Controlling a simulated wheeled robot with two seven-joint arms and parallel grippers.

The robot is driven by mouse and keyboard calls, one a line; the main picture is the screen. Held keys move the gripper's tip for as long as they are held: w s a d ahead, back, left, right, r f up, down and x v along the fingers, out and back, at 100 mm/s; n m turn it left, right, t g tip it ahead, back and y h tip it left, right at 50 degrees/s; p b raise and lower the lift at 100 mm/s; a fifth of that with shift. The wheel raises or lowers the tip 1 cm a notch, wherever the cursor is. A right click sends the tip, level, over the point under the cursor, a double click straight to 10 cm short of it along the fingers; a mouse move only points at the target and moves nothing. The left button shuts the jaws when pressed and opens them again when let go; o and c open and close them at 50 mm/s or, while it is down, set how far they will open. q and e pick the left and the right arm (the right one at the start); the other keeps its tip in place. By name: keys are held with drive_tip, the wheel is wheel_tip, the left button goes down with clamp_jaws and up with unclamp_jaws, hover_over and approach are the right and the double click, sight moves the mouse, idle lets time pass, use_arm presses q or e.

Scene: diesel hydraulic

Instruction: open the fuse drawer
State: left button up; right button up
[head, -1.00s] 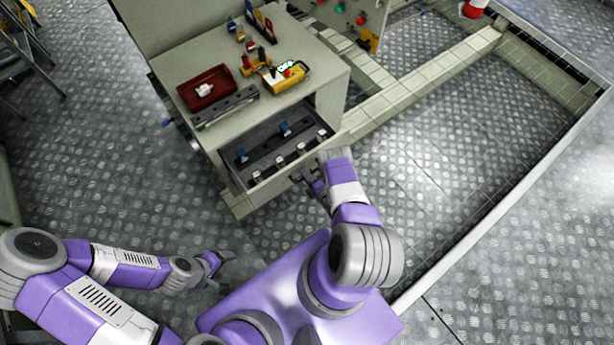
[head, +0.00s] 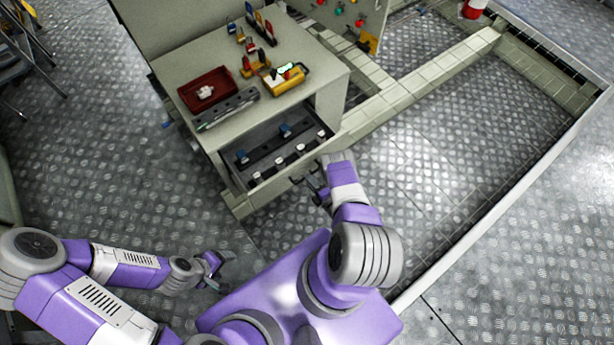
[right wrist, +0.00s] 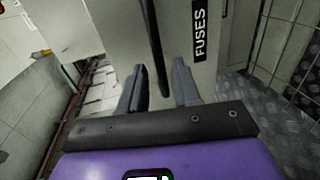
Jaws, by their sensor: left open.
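The fuse drawer (head: 262,184) is pulled out of the grey cabinet, and its inside shows several blue and white-topped fuses. Its front shows in the right wrist view with a black FUSES label (right wrist: 199,32) and a dark bar handle (right wrist: 152,45). My right gripper (head: 310,188) is at the drawer front, by the handle. In the right wrist view its two fingers (right wrist: 160,88) are apart, with the end of the handle between them and a gap showing. My left gripper (head: 216,270) is open and empty, low over the floor, away from the cabinet.
On the cabinet top (head: 255,115) are a red tray (head: 207,88), a yellow device (head: 288,80) and several small coloured parts. A raised pale curb (head: 430,82) runs right of the cabinet. The metal floor in front is clear.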

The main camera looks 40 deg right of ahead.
drive_tip(key=shift+p+v, duration=0.4)
drive_tip(key=shift+v, duration=1.55)
drive_tip(key=shift+w, duration=0.1)
